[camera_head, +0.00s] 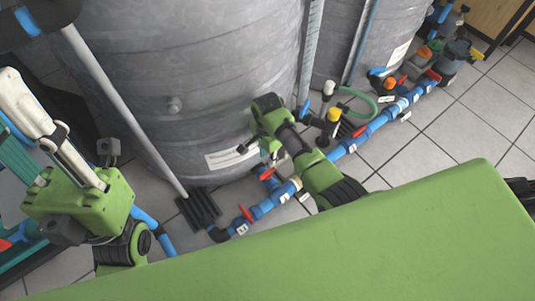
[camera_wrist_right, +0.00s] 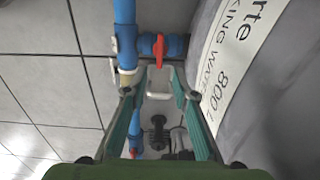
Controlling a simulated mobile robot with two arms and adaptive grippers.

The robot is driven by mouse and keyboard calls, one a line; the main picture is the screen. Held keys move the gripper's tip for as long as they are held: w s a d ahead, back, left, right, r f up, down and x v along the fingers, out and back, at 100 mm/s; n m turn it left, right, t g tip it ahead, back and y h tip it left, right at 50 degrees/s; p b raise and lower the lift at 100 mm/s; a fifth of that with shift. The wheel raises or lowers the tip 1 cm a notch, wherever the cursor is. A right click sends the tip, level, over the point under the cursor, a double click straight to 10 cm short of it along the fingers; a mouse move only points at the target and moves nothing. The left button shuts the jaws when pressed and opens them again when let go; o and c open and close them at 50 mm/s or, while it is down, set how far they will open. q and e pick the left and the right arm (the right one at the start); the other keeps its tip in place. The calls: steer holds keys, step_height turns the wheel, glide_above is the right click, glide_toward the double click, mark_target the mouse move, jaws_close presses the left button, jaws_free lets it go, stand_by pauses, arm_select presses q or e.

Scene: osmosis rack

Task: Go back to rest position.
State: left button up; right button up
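My right arm reaches over the blue pipe run on the floor in the head view. Its gripper (camera_head: 266,158) is small there and partly hidden by its wrist, close to the grey tank (camera_head: 200,80) and a red valve handle (camera_head: 267,174). In the right wrist view the gripper (camera_wrist_right: 153,88) has its teal fingers spread apart, with no object clearly held between them. The red valve handle (camera_wrist_right: 159,50) is just beyond the fingertips, on a blue pipe fitting. My left arm (camera_head: 80,205) is at the left of the head view; I cannot make out its gripper.
Blue pipes (camera_head: 262,209) with another red handle (camera_head: 246,214) run across the tiled floor. A second tank (camera_head: 385,45) stands at the back right. A grey post (camera_head: 120,110) rises in front of the first tank. Open tiles (camera_head: 485,120) lie at right.

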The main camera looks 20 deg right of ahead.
steer(key=shift+r, duration=0.45)
steer(key=shift+s, duration=0.15)
